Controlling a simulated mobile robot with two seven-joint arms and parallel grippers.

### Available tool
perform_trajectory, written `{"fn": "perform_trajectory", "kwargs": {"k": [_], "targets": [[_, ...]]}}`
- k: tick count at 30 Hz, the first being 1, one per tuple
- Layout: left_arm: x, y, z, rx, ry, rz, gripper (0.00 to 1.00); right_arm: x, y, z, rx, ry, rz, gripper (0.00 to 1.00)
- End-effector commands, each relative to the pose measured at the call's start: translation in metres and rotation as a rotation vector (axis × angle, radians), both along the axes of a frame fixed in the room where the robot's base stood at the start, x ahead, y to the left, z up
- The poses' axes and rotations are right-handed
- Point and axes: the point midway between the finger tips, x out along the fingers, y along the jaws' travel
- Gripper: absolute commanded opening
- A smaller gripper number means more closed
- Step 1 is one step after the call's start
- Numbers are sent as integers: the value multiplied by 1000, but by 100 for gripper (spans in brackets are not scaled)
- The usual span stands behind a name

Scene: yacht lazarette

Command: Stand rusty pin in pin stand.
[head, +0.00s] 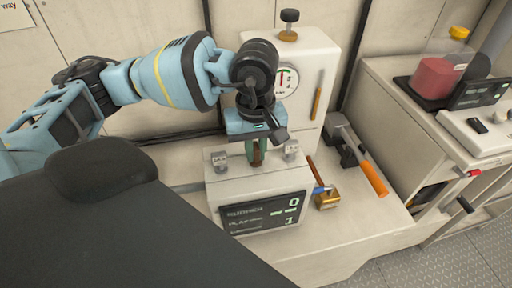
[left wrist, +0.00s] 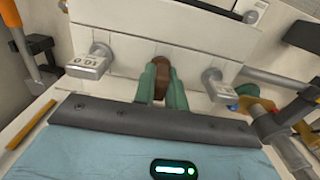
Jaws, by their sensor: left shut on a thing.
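My left gripper (head: 257,152) is over the top of a white box-shaped device, between its two metal knobs. Its green fingers are shut on a brown, rust-coloured piece, which looks like the rusty pin (left wrist: 161,72). Only a short part of the pin shows between the fingers. I cannot tell whether its lower end touches the device or sits in it. I cannot pick out the pin stand with certainty in either view. My right gripper is not in view.
The white device (head: 228,192) has a dark display on its front. A white gauge housing (head: 317,62) stands behind it. To its right lie a brass-headed tool (head: 327,200) and an orange-handled tool (head: 373,179). The bench front right is clear.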

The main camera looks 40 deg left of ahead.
Motion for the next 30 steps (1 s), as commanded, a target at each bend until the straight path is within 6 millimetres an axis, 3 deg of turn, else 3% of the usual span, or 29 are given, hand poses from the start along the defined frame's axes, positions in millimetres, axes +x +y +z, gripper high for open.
{"fn": "perform_trajectory", "kwargs": {"k": [5, 6, 11, 24, 30], "targets": [[0, 0, 1, -1, -1, 0, 0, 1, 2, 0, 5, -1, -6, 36], [0, 0, 1, -1, -1, 0, 17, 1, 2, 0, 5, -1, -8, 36], [0, 0, 0, 0, 0, 0, 38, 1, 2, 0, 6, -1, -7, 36], [0, 0, 0, 0, 0, 0, 38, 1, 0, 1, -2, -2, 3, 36], [1, 0, 36, -1, -4, 0, 38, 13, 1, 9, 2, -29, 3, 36]]}}
